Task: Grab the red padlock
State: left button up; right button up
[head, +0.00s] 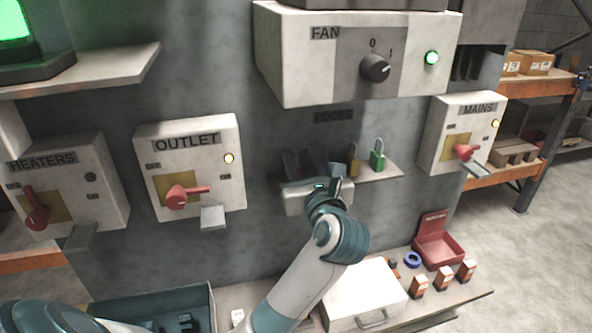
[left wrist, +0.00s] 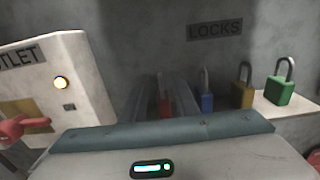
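The red padlock (left wrist: 165,104) stands at the left end of the row on the lock shelf, and its lower part is hidden by my gripper body. My left gripper (left wrist: 163,88) is open, with one finger on each side of the red padlock. In the head view my left gripper (head: 304,165) reaches the left part of the shelf and mostly hides the red padlock. I cannot tell whether the fingers touch it. My right gripper is not in view.
Right of the red padlock stand a blue padlock (left wrist: 207,102), a yellow padlock (left wrist: 242,96) and a green padlock (left wrist: 281,91), the blue one close to my right-hand finger. The outlet box (head: 190,165) is left of the shelf (head: 385,170); the fan box (head: 350,85) overhangs above.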

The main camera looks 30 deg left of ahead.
pick_arm(q)
jog(key=shift+w, duration=0.1)
jog(key=shift+c, duration=1.3)
jog(key=shift+a+f, duration=0.1)
grip_shut()
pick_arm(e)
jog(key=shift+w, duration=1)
pick_arm(q)
jog(key=shift+r, duration=0.2)
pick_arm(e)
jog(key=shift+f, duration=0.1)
